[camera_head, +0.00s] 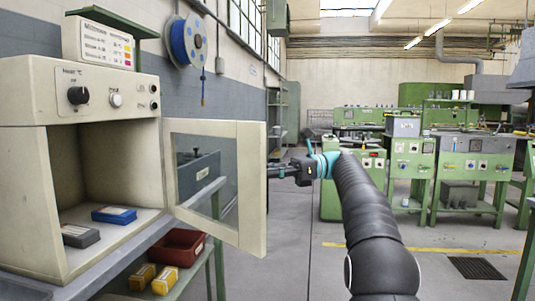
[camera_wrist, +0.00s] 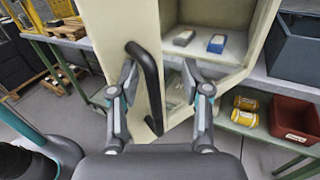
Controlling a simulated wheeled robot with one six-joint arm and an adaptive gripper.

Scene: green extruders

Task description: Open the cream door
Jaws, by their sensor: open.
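The cream door (camera_head: 250,185) with its window stands swung wide open from the cream oven cabinet (camera_head: 85,90), and the chamber is exposed. In the wrist view the door (camera_wrist: 110,25) carries a black bar handle (camera_wrist: 150,80). In the head view the handle is hidden. My gripper (camera_head: 275,172) is at the door's free edge. In the wrist view my gripper (camera_wrist: 160,75) is open, with one finger on each side of the handle. I cannot tell whether either finger touches it.
A blue box (camera_head: 114,214) and a grey box (camera_head: 80,235) lie inside the cabinet. A red bin (camera_head: 178,247) and yellow rolls (camera_head: 165,280) sit on the shelf below. Green machines (camera_head: 410,160) stand at the back right. The floor (camera_head: 300,240) beside the door is clear.

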